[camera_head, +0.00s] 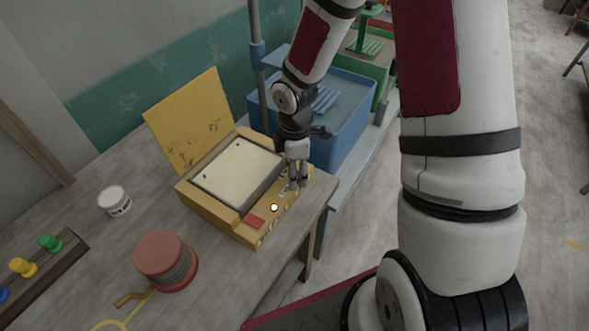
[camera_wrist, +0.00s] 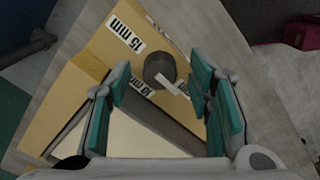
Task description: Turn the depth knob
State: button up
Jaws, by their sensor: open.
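The yellow machine (camera_head: 222,215) sits on the wooden bench with its yellow lid (camera_head: 190,120) raised. Its depth knob (camera_wrist: 158,67) is dark and round with a white pointer bar, and shows in the wrist view. Labels reading "15 mm" (camera_wrist: 125,33) and "10 mm" (camera_wrist: 138,85) are beside it. My gripper (camera_head: 298,182) is over the machine's right end in the head view, hiding the knob there. In the wrist view my gripper (camera_wrist: 165,95) is open, with its teal pads on either side of the knob. I cannot tell whether they touch it.
A red spool (camera_head: 160,252), a white tub (camera_head: 115,199) and a rack with coloured pegs (camera_head: 45,262) are on the bench to the left. A blue bin (camera_head: 345,120) stands behind my gripper. The bench's front edge is close to the machine.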

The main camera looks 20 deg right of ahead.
grip_shut()
jog(key=m, duration=0.4)
jog(key=shift+m, duration=0.3)
jog(key=m, duration=0.4)
jog(key=shift+m+p, duration=0.3)
jog(key=shift+p, duration=0.1)
jog(key=m, duration=0.4)
jog(key=shift+m, duration=0.3)
jog(key=shift+m+p, duration=0.35)
jog(key=shift+m, duration=1.65)
